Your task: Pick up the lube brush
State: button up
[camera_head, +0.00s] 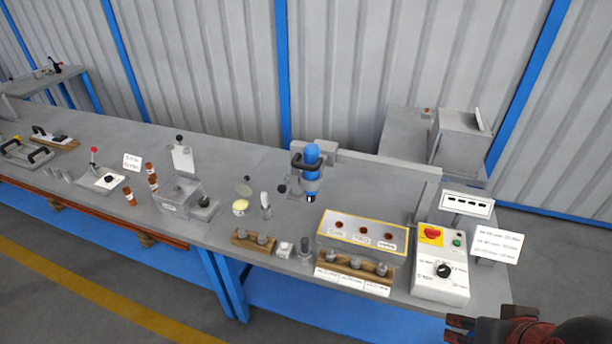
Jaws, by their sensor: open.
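I cannot pick out the lube brush with certainty. A small upright item with a pale handle (265,200) stands on the bench beside a small round pot with yellow contents (240,207); its bristles, if any, are too small to make out. My gripper (452,328) is at the bottom right edge, dark and partly cut off by the frame. It is open and appears empty, in front of the control box and well to the right of the pot.
The long grey bench (230,160) holds a blue tool on a stand (311,160), a yellow-edged box with three holes (340,227), wooden blocks with metal parts (353,265), a control box (440,268) and sign plates (497,243). A grey overhead bar (385,166) crosses behind.

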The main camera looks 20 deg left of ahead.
aim_at(264, 196)
jog(key=u, duration=1.25)
